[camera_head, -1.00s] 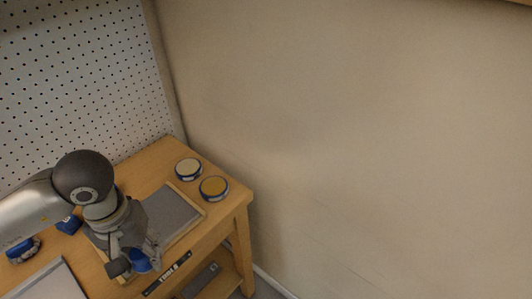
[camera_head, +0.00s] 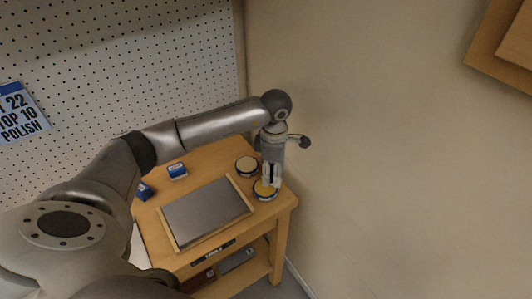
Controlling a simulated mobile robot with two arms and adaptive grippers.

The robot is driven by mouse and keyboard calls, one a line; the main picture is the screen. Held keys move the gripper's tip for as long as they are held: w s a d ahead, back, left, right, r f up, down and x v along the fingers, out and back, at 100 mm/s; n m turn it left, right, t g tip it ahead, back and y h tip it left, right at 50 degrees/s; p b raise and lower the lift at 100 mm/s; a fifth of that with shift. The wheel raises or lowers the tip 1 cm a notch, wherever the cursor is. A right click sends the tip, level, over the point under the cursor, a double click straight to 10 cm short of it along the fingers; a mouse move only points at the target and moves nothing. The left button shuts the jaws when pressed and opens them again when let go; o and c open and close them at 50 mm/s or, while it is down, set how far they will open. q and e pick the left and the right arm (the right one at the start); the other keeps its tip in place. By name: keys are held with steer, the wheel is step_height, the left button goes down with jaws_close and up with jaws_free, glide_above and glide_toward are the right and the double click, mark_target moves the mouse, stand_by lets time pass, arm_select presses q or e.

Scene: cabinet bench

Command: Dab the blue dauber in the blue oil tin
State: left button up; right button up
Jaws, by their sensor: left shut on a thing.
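My left gripper (camera_head: 271,180) points down at the right end of the bench, shut on the blue dauber, which is mostly hidden by the fingers. The gripper is over the blue-rimmed tin with amber contents (camera_head: 263,193), nearer the front. I cannot tell whether the dauber touches the contents. A second blue-rimmed tin with cream contents (camera_head: 246,166) stands just behind and left of it. My right gripper is not in view.
A grey panel in a wooden frame (camera_head: 208,212) lies on the wooden bench (camera_head: 218,157). Two blue items, one upright (camera_head: 177,171) and one further left (camera_head: 143,191), stand behind and left of it. A pegboard (camera_head: 150,80) and wall are close behind and right.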

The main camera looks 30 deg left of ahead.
mark_target(265, 187)
arm_select(q)
steer(key=shift+w+a+f+n+b, duration=0.2)
steer(key=shift+a+f+n+b, duration=0.15)
steer(key=shift+a+f+n, duration=0.55)
steer(key=shift+w+a+f+n+b, duration=0.15)
steer(key=shift+a+f+n+b, duration=0.15)
steer(key=shift+f+n, duration=0.75)
steer(key=shift+w+a+f+n+b, duration=0.2)
steer(key=shift+a+f+n+b, duration=0.3)
steer(key=shift+f, duration=0.9)
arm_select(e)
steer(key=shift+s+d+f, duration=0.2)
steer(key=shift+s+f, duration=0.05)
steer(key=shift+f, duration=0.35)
arm_select(q)
steer(key=shift+f+b, duration=0.3)
steer(key=shift+f, duration=0.15)
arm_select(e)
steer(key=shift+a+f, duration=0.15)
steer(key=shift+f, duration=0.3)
arm_select(q)
steer(key=shift+s+f, duration=0.1)
steer(key=shift+f, duration=0.05)
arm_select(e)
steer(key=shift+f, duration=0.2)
